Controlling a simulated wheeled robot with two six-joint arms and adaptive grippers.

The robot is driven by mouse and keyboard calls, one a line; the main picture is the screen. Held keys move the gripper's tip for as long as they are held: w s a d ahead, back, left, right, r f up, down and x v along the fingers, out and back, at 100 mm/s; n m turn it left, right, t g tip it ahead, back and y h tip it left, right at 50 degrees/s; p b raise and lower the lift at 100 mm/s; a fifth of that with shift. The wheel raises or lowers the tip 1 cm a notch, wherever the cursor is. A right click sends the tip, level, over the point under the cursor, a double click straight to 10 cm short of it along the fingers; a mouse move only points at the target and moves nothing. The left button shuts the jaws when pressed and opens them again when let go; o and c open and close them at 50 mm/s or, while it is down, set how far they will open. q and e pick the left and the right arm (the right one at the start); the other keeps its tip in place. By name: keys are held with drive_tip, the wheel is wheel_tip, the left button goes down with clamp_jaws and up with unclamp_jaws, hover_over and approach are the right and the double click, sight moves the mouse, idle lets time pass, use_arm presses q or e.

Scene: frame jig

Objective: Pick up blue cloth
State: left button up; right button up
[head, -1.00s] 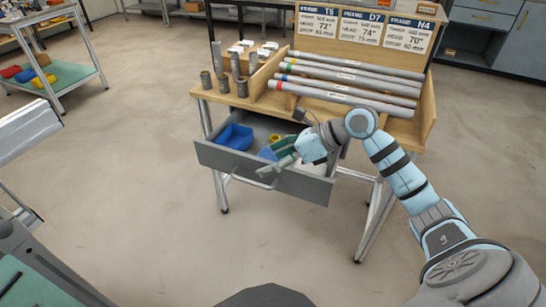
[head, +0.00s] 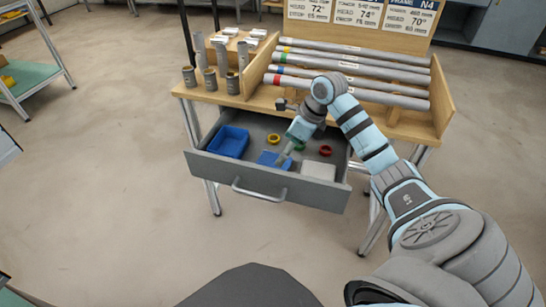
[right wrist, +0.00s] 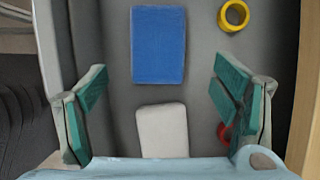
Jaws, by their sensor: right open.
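The blue cloth (head: 273,159) is a flat blue rectangle lying in the open grey drawer, partly hidden by my right gripper in the head view. In the right wrist view the blue cloth (right wrist: 158,45) lies flat at the top middle, ahead of my fingers. In the head view my right gripper (head: 285,154) points down over the drawer beside the cloth. My left gripper is out of view.
A yellow ring (right wrist: 234,15) shows in the wrist view. The workbench (head: 250,102) with tubes stands above the drawer.

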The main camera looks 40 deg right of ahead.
sight(275, 161)
drive_tip(key=x, duration=0.2)
drive_tip(key=b+x, duration=0.1)
drive_tip(key=x, duration=0.1)
drive_tip(key=b+x, duration=0.1)
drive_tip(key=x, duration=0.1)
drive_tip(key=shift+w+a+r, duration=0.1)
drive_tip(key=shift+w+a, duration=0.15)
drive_tip(key=shift+a, duration=0.15)
drive_tip(key=shift+w+f, duration=0.15)
drive_tip(key=shift+f, duration=0.1)
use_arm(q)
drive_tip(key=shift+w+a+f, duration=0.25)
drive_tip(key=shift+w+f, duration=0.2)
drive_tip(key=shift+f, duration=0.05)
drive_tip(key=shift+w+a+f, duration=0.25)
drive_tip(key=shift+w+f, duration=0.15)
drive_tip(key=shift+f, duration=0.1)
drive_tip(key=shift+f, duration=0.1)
use_arm(e)
drive_tip(key=shift+f, duration=0.2)
drive_tip(key=shift+a, duration=0.15)
drive_tip(key=c, duration=1.1)
